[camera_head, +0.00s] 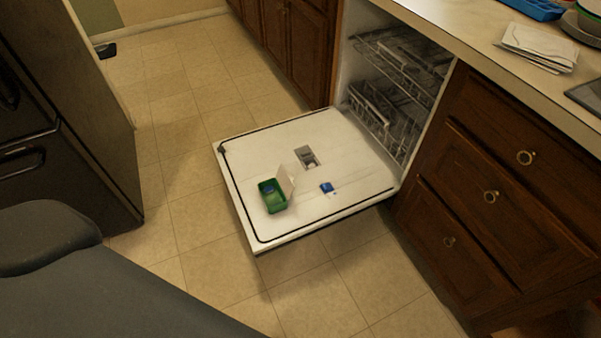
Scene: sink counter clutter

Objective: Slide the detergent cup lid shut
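The dishwasher door (240,163) lies open and flat, its inner face up. The detergent cup (307,157) is a small grey unit set in the middle of that face. It is too small in the picture to tell how far its lid stands open. A green box (272,196) with a raised pale flap stands on the door, left of and nearer than the cup. A small blue packet (327,188) lies on the door just nearer than the cup. Neither of my grippers is in view.
Dishwasher racks (380,115) sit inside the opening. Wooden drawers (500,170) stand to the right under a counter holding folded cloths (538,47) and a blue item (535,8). A dark appliance (60,120) stands at left. Tiled floor (185,110) is clear around the door.

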